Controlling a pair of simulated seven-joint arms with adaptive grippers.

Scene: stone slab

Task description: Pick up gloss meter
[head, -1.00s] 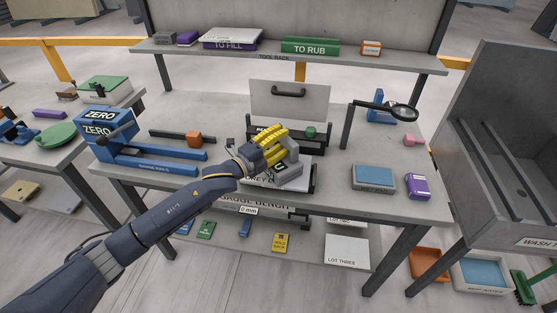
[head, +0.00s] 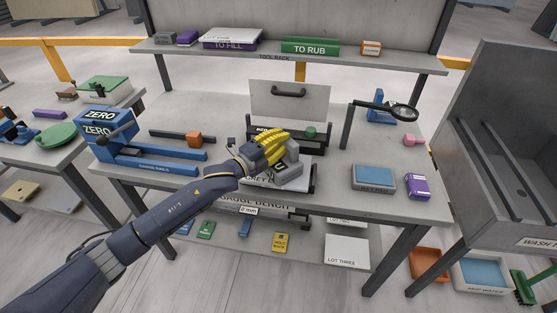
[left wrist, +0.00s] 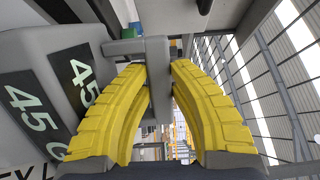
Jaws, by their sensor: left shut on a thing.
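The gloss meter (head: 291,174) is a grey block on the grey tray in the middle of the bench. In the left wrist view its grey body (left wrist: 62,42) fills the left side, with dark labels reading 45. My left gripper (head: 277,147) reaches over it from the left. Its yellow fingers (left wrist: 158,75) are shut on the meter's upright grey bar, one on each side. The fingers hide part of the meter in the head view. The meter appears to rest on the tray. My right gripper is not in view.
A blue ZERO gauge (head: 160,158) stands left on the bench. Behind the meter is an upright panel with a handle (head: 289,95). A magnifier (head: 400,112), a blue-topped pad (head: 374,177) and a purple box (head: 418,187) are to the right. A shelf (head: 270,58) runs across the back.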

